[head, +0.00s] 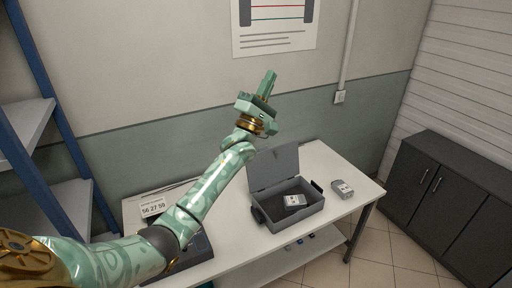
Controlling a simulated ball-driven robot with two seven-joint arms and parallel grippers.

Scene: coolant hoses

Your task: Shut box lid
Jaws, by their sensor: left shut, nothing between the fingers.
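A grey box (292,217) stands on the white table with its lid (274,165) raised upright at the back, so the box is open. A small grey-and-white labelled item (295,201) lies inside it. My left gripper (268,80) is shut and empty. It points up in front of the wall, above and a little left of the lid in the picture, and apart from it. My left forearm passes left of the box. My right gripper is not in view.
Another small labelled item (342,189) lies on the table (340,218) right of the box. A label reading 56 27 59 (153,208) stands at the table's left. Blue shelving (45,90) is at the left, dark cabinets (440,195) at the right.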

